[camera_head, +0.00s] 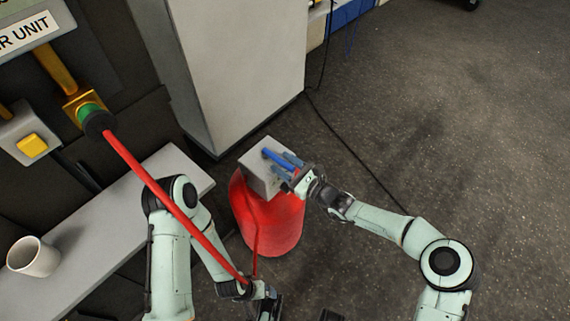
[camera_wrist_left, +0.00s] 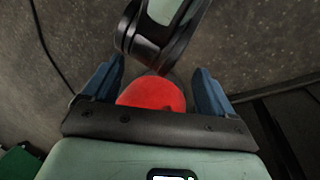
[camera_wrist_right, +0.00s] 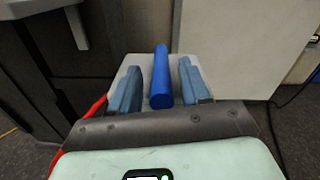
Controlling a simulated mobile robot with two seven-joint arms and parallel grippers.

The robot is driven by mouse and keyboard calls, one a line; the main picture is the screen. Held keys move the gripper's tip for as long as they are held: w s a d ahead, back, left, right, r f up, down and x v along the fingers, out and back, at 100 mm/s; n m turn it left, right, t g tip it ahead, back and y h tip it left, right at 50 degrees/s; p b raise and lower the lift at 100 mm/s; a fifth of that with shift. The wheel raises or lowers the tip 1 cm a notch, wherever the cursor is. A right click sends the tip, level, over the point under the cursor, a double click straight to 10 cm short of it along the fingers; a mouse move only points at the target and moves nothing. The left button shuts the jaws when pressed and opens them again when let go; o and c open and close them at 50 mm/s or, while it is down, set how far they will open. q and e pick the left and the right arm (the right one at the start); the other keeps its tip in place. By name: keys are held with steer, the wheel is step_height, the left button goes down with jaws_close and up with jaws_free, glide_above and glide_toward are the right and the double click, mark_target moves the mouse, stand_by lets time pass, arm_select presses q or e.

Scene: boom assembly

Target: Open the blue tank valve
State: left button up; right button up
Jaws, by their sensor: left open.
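The blue valve handle (camera_head: 275,156) sits on a grey box (camera_head: 259,178) on top of the red tank (camera_head: 268,218). My right gripper (camera_head: 292,168) is at the handle. In the right wrist view, the blue handle (camera_wrist_right: 161,85) lies between the two spread fingers (camera_wrist_right: 158,84), with gaps on both sides. My left gripper (camera_head: 266,300) is low near the front, by the red hose, partly cut off by the picture's edge. In the left wrist view its fingers (camera_wrist_left: 155,88) are apart, with a rounded red surface beyond, apparently the tank.
A red hose (camera_head: 165,195) runs from a green-ringed wall connector (camera_head: 90,113) down past my left arm. A white cup (camera_head: 33,257) stands on a grey shelf (camera_head: 105,232) at left. A tall grey cabinet (camera_head: 235,65) stands behind the tank. The floor at right is mostly clear, with a black cable.

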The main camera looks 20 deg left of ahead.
arm_select(q)
steer(key=shift+g, duration=0.6)
steer(key=s+r, duration=0.1)
steer(key=s+d+r+p, duration=0.1)
steer(key=s+p, duration=0.1)
steer(key=shift+s+d+r, duration=0.2)
steer(key=shift+d+r, duration=0.05)
steer(key=shift+r, duration=0.15)
arm_select(e)
steer(key=v, duration=1.3)
steer(key=shift+d, duration=0.25)
steer(key=shift+r, duration=0.1)
